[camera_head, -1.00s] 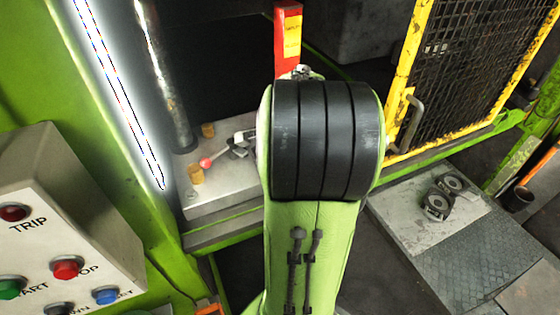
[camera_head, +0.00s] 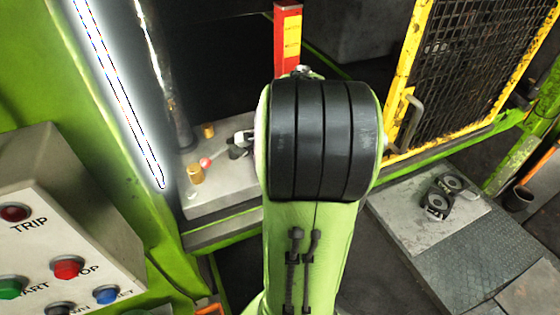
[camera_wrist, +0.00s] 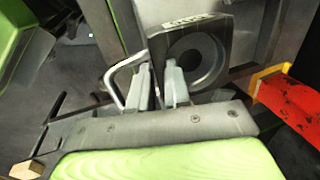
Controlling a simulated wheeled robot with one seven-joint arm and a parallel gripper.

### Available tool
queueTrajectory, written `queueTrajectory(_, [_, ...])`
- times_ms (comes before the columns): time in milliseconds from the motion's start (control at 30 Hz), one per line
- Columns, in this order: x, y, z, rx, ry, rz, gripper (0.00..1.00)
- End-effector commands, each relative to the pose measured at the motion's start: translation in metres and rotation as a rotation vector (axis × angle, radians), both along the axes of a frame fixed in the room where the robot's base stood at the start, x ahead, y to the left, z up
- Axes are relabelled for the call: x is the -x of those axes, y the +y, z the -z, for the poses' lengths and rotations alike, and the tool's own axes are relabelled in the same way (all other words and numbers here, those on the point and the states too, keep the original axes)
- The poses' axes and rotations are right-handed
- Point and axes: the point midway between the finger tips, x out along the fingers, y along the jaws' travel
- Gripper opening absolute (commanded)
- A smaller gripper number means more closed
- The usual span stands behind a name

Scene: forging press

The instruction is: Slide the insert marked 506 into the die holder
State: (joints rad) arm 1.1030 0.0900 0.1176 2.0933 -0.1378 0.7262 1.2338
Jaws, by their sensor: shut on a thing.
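In the wrist view a dark square insert (camera_wrist: 208,75) with a round recess stands just beyond my gripper (camera_wrist: 160,80). A small plate with characters is on its top edge, too blurred to read. A bent metal handle loop (camera_wrist: 116,84) shows at its left, by the fingers. The fingers are close together, shut on the insert, though the exact contact is hard to see. A grey bed plate (camera_head: 222,201) shows in the press; I cannot make out the die holder clearly.
A red-knobbed clamp (camera_head: 206,162) and brass pins (camera_head: 195,174) stand on the bed plate left of my arm. A red post (camera_head: 287,40) rises behind. A yellow mesh guard (camera_head: 455,70) is at right. Two round-holed blocks (camera_head: 437,205) sit on a side table (camera_head: 405,215).

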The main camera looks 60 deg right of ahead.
Motion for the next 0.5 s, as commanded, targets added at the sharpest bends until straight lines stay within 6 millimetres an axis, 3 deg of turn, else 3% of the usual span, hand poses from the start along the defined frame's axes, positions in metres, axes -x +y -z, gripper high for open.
queueTrajectory(500, [-0.0009, -0.001, 0.0043, 0.006, -0.005, 0.0, 0.0])
